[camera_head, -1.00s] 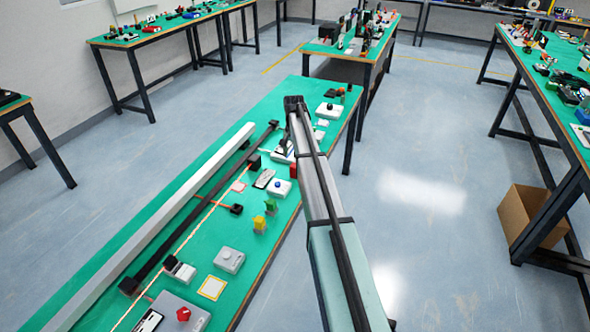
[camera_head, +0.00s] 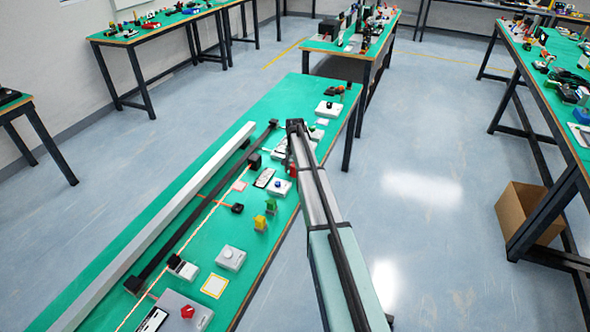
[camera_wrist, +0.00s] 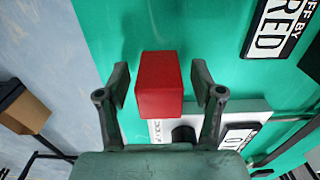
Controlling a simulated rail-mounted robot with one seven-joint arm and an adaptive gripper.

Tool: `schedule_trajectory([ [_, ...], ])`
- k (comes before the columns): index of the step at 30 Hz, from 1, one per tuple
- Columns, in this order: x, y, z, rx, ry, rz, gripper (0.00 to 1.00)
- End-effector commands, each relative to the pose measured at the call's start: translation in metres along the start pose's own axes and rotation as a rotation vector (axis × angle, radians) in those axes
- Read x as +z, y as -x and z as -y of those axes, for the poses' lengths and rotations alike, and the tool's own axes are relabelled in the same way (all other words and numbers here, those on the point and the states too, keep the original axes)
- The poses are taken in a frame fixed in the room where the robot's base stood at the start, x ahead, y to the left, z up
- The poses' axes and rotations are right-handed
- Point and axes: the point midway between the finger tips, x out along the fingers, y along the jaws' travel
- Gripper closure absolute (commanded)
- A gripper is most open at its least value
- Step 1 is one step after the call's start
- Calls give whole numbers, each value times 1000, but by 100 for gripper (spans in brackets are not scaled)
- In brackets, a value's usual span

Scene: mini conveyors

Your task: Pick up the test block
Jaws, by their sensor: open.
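The test block appears to be the red block (camera_wrist: 160,90) in the middle of the wrist view, above the green table top (camera_wrist: 205,25). My gripper (camera_wrist: 160,78) is open, with one finger on each side of the block. A gap shows between the block and each finger, so neither touches it. In the head view only a small red part of the block (camera_head: 291,171) shows beside my arm, which hides the rest. My gripper's fingers cannot be made out there.
Beside the block is a white box with a black knob (camera_wrist: 184,134). A black and white label (camera_wrist: 277,25) lies on the table top. A white box with a blue button (camera_head: 279,187) and green and yellow pieces (camera_head: 265,213) stand nearby. A long rail (camera_head: 165,225) runs along the table.

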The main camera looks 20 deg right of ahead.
Motion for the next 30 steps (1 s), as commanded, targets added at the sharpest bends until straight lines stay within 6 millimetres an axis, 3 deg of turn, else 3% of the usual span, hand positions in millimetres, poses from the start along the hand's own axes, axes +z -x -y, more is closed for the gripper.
schedule_trajectory([
  [4,0,0,0,0,0,0,33],
  [9,0,0,0,0,0,0,94],
  [10,0,0,0,0,0,0,100],
  [23,0,3,0,-1,0,-1,100],
  [30,0,23,0,-1,0,-2,100],
])
